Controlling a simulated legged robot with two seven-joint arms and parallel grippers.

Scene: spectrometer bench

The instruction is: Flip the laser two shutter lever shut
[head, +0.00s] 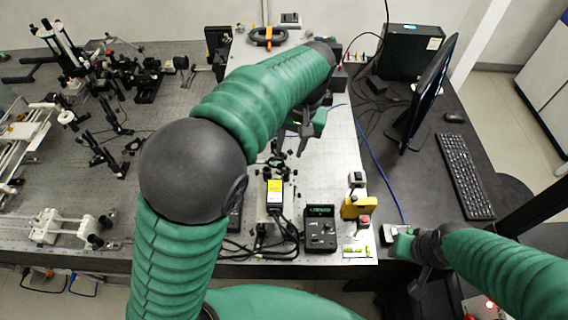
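My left arm crosses the middle of the head view, and its gripper (304,146) hangs over the optical bench, behind a black box with a yellow label (275,192). Its fingers are small and dark, and I cannot tell whether they are open or shut. I cannot pick out the laser two shutter lever; it may be too small or hidden by my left arm. My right gripper (398,243) is low at the right, beside the bench's front right corner, partly hidden by its own arm. Its finger state is unclear.
A black controller with a green display (320,228) and a yellow box (356,207) stand near the bench's front edge. Optical mounts (100,150) crowd the left. A monitor (430,85) and keyboard (465,176) are on the right desk. Bare bench (340,165) shows right of my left gripper.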

